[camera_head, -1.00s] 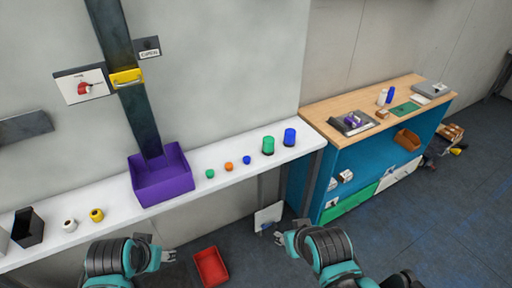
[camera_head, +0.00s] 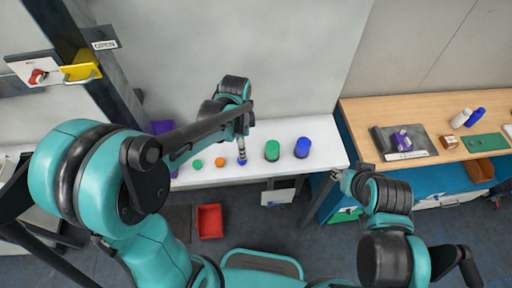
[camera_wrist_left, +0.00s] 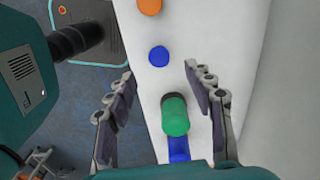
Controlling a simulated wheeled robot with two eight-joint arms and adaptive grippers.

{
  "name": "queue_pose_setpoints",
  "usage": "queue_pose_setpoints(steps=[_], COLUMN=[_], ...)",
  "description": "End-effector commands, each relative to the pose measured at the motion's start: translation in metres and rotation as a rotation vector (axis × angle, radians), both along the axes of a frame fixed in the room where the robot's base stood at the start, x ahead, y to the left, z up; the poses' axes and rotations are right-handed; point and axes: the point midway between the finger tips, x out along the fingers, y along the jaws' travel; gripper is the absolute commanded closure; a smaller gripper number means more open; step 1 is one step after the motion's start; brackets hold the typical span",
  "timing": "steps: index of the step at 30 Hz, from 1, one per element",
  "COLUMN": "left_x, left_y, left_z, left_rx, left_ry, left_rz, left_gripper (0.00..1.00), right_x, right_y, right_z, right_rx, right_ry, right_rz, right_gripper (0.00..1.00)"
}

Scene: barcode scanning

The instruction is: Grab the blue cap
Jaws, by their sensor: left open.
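The small round blue cap (camera_head: 242,162) lies on the white shelf, right of the orange cap (camera_head: 220,162). My left gripper (camera_head: 241,152) points down over the blue cap and partly hides it. In the left wrist view the blue cap (camera_wrist_left: 159,56) shows just beyond my left gripper's spread fingertips (camera_wrist_left: 158,76), near the line midway between them. The gripper is open, with nothing held. My right gripper (camera_head: 335,176) is over the floor, in front of the shelf's right end; its jaws are too small to read.
On the shelf (camera_head: 320,160), a green cap (camera_head: 197,164) lies left of the orange one. A green bottle (camera_head: 272,151) and a blue bottle (camera_head: 302,148) stand to the right. A purple bin (camera_head: 163,128) is partly hidden by my arm. A red tray (camera_head: 209,221) lies below the shelf.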

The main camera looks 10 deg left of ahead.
Motion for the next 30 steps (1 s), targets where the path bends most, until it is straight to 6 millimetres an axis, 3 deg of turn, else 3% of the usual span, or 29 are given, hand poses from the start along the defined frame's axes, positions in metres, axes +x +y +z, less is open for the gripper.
queue_pose_setpoints(steps=[15, 25, 27, 30], left_x=[0.003, 0.002, 0.002, 0.002], left_y=[-0.004, -0.004, -0.004, -0.004], left_z=[-0.070, -0.076, -0.076, -0.076], left_rx=[0.000, 0.000, 0.000, 0.000], left_ry=[0.000, 0.000, 0.000, 0.000], left_rz=[-0.001, 0.000, 0.000, 0.000], left_gripper=[0.47, 0.47, 0.65, 0.83], right_x=[0.000, 0.000, 0.000, 0.000], right_y=[0.000, 0.000, 0.000, 0.000], right_z=[-0.020, -0.021, -0.021, -0.021], right_rx=[0.000, 0.000, 0.000, 0.000], right_ry=[0.000, 0.000, 0.000, 0.000], right_rz=[0.000, 0.000, 0.000, 0.000], right_gripper=[0.60, 0.60, 0.60, 0.60])
